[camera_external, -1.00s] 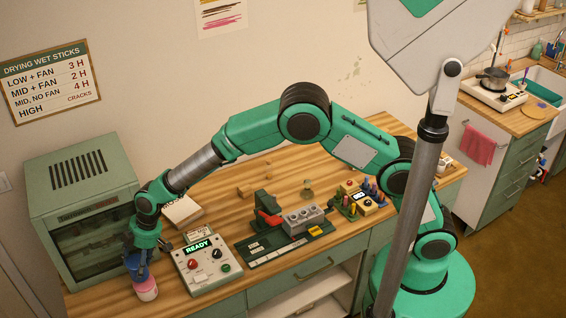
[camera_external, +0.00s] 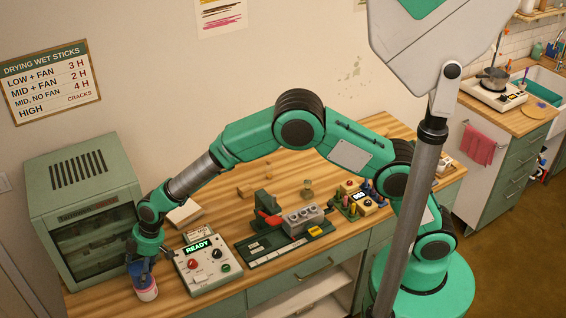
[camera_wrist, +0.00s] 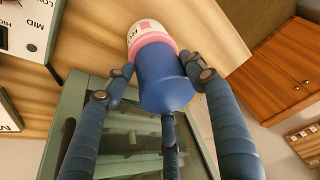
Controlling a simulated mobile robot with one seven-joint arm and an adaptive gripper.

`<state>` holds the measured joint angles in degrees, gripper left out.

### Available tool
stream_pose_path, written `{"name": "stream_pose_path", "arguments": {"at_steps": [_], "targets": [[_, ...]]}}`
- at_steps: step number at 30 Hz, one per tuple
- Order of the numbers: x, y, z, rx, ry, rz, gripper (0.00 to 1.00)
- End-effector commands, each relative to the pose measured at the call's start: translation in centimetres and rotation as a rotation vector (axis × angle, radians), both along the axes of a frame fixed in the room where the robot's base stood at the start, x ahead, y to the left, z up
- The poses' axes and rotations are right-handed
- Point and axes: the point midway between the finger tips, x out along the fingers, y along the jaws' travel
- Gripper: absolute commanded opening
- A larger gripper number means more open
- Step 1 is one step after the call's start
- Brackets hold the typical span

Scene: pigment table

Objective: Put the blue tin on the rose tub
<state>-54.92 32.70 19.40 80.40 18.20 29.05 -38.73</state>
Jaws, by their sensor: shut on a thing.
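The blue tin (camera_wrist: 162,78) is between the fingers of my gripper (camera_wrist: 155,88) in the wrist view. The fingers are shut on its sides. In the external view the tin (camera_external: 139,270) is partly hidden by my gripper (camera_external: 140,264), at the front left of the table. The rose tub (camera_wrist: 148,31), pink with a white label, is directly beyond the tin in the wrist view. In the external view the tub (camera_external: 147,292) stands on the table right under the tin. The two look lined up and very close; I cannot tell whether they touch.
A green drying cabinet (camera_external: 80,185) stands close to the left of my gripper. A control box (camera_external: 203,265) with a READY display sits just right of it. A dark green fixture (camera_external: 285,240) is farther right. The table's front edge is near the tub.

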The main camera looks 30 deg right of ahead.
Motion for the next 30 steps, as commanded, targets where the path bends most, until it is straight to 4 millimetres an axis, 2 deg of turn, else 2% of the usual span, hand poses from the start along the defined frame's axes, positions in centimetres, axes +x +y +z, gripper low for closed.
{"name": "stream_pose_path", "arguments": {"at_steps": [2, 3, 6, 20, 26, 30], "targets": [[0.0, 0.0, -0.2, 0.001, 0.0, 0.0, 0.24], [0.0, 0.0, -0.3, 0.0, 0.0, 0.0, 0.57], [0.0, 0.0, -0.2, 0.0, 0.0, 0.0, 0.74], [0.0, 0.0, 0.1, 0.0, 0.0, 0.0, 0.74], [-0.1, -0.5, 1.7, 0.002, -0.001, 0.0, 0.74], [-0.2, -1.2, 3.5, 0.003, -0.001, 0.0, 0.74]]}}
